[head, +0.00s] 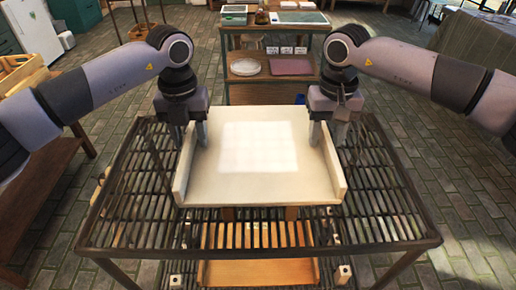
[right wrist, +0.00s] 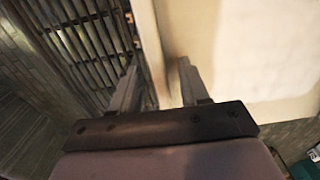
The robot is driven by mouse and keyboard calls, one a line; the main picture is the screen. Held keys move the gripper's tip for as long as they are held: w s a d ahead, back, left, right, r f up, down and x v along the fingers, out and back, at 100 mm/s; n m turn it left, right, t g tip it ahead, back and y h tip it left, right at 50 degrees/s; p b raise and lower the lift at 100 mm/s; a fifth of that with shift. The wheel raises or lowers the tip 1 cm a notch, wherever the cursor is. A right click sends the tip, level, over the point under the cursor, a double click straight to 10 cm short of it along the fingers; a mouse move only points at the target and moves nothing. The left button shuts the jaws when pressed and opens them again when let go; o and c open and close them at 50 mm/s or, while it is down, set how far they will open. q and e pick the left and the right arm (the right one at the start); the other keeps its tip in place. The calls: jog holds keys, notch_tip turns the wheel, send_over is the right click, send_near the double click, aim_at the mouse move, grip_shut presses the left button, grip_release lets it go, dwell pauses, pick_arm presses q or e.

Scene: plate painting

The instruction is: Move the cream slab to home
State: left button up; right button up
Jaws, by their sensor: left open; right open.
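The cream slab (head: 220,185) lies flat on a dark slatted metal table (head: 115,205) in the middle of the head view. It has a raised wall along its left and right sides and a paler square patch in its centre. My left gripper (head: 193,138) is open at the far part of the left wall. My right gripper (head: 328,138) is open at the far part of the right wall. In the right wrist view the fingers (right wrist: 158,85) are apart, with the slab's wall (right wrist: 146,45) running between them. Contact with either wall cannot be told.
Below the slats is a lower level with an orange-brown board (head: 258,272). A shelf unit (head: 232,90) with trays stands beyond the table. A wooden bench (head: 50,165) is at the left. Stone floor is open at the right.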

jog(key=shift+r, duration=0.1)
pick_arm(q)
notch_tip(320, 180, up, 12)
pick_arm(e)
notch_tip(320, 180, up, 12)
dwell(0.6)
pick_arm(q)
jog(key=shift+s, duration=0.1)
pick_arm(e)
jog(key=shift+s, duration=0.1)
